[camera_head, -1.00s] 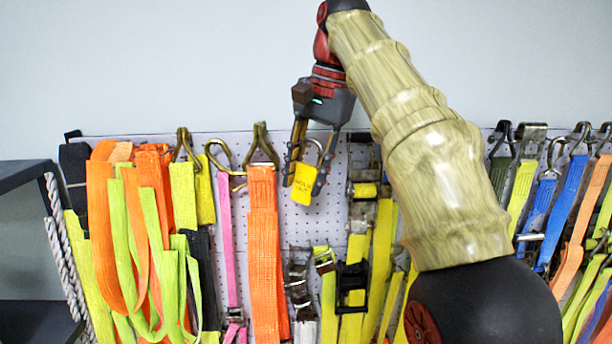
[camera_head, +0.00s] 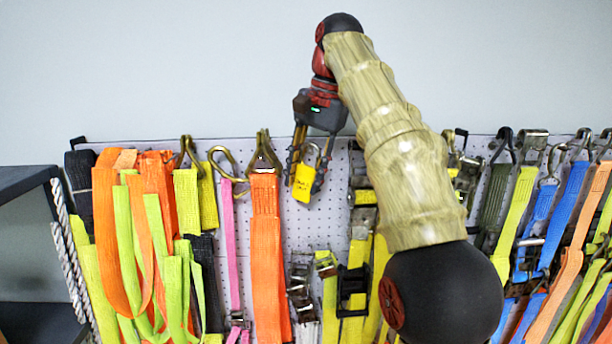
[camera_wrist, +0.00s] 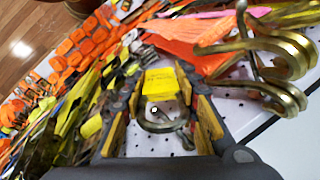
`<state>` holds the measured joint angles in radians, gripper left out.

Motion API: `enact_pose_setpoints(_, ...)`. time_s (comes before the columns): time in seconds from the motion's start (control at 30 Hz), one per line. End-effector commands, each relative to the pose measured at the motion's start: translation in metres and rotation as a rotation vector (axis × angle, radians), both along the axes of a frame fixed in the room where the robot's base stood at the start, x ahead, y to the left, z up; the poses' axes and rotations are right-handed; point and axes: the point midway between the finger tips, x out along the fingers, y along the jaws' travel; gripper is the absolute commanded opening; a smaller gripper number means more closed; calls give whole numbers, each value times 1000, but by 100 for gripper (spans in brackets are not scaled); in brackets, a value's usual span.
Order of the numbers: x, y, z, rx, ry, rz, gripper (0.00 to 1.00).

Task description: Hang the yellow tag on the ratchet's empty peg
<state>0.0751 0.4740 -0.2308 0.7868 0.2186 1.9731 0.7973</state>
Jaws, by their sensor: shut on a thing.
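The yellow tag (camera_head: 304,183) has dark lettering and a metal loop at its top. It hangs between the fingers of my gripper (camera_head: 307,180), which is shut on it in front of the bare pegboard. In the wrist view the tag (camera_wrist: 160,83) lies between the finger pads of my gripper (camera_wrist: 160,110), with the curved loop towards the palm. A black ratchet (camera_head: 353,287) is below and right of the tag; a metal ratchet (camera_head: 300,287) is almost straight below. I cannot make out which peg is empty.
An orange strap (camera_head: 265,250) on a brass hook (camera_head: 263,150) hangs just left of my gripper. In the wrist view, large brass hooks (camera_wrist: 265,60) are close on the right. Straps crowd both sides; the pegboard (camera_head: 320,225) is bare around the tag. A dark shelf (camera_head: 25,250) stands far left.

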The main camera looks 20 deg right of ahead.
Motion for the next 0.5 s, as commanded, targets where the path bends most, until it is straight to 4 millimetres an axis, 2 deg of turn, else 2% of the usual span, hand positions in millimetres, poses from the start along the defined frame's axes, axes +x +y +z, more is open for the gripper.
enact_pose_setpoints(0.5, 18, -4, -11, 0, 0, 0, 5)
